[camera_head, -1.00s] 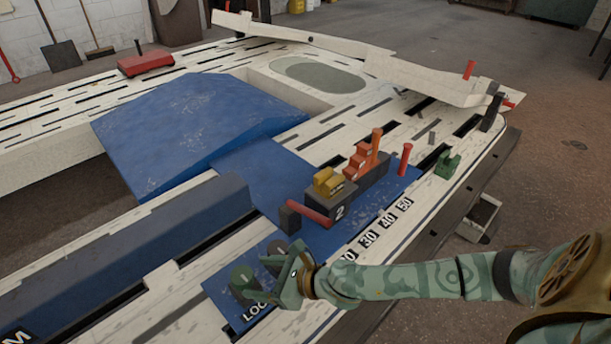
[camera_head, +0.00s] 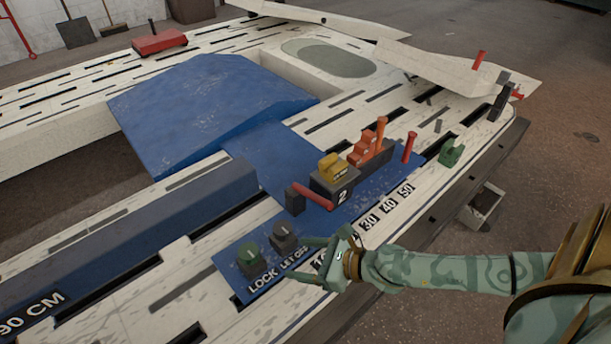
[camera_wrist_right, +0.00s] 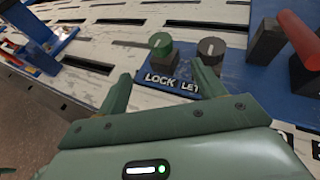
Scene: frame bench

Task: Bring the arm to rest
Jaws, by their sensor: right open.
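My right gripper (camera_head: 298,258) is open and empty, at the front edge of the blue control panel. Its arm reaches in from the right. In the head view, the green LOCK knob (camera_head: 249,258) and the dark LET OFF knob (camera_head: 283,237) stand left of its fingers, apart from them. In the right wrist view, the two fingers (camera_wrist_right: 161,68) spread on either side of the LOCK lettering. The green knob (camera_wrist_right: 161,45) and the grey knob (camera_wrist_right: 211,50) stand beyond them. My left gripper is not in view.
A red-handled lever (camera_head: 314,196), a yellow block on a dark box marked 2 (camera_head: 341,191), and an orange lever (camera_head: 380,135) stand behind the gripper. A red post (camera_head: 409,147) and a green clamp (camera_head: 451,153) are farther right.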

